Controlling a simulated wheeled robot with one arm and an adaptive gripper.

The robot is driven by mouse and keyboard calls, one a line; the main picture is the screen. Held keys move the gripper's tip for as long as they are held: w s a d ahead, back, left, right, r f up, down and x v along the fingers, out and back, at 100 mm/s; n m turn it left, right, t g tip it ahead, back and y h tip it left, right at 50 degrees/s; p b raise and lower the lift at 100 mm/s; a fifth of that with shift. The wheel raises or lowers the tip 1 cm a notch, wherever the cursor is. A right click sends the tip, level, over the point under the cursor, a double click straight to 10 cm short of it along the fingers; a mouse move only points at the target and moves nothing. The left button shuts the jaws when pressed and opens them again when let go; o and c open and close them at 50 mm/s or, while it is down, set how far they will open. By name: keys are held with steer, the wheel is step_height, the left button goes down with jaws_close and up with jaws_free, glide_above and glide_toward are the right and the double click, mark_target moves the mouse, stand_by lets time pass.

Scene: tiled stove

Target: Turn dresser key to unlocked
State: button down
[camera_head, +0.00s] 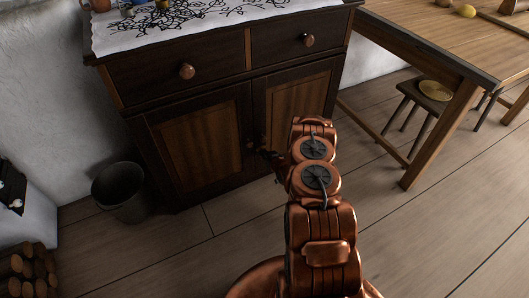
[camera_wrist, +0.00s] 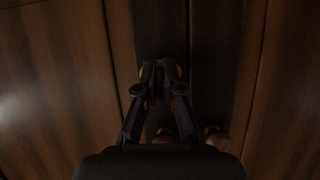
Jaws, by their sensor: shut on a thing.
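The dark wooden dresser (camera_head: 127,150) stands against the wall, with two drawers above two panelled doors. My gripper (camera_head: 268,156) is at the seam between the two doors in the head view, largely hidden by my arm. In the wrist view my gripper (camera_wrist: 158,88) points at the door seam, its fingers close together on a small thing. This is at the place of the dresser key, but the fingers hide it, and its turn angle cannot be told. Two round door knobs (camera_wrist: 213,135) show dimly beside and below the fingers.
A dark bucket (camera_head: 120,193) stands on the floor left of the dresser. Firewood logs (camera_head: 28,272) lie at the lower left. A wooden table (camera_head: 440,45) and a stool (camera_head: 425,98) stand to the right. Floor in front of the dresser is clear.

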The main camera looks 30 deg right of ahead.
stand_by(0.4)
steer(key=c, duration=1.3)
jaws_free()
steer(key=shift+v, duration=6)
steer(key=shift+a, duration=0.1)
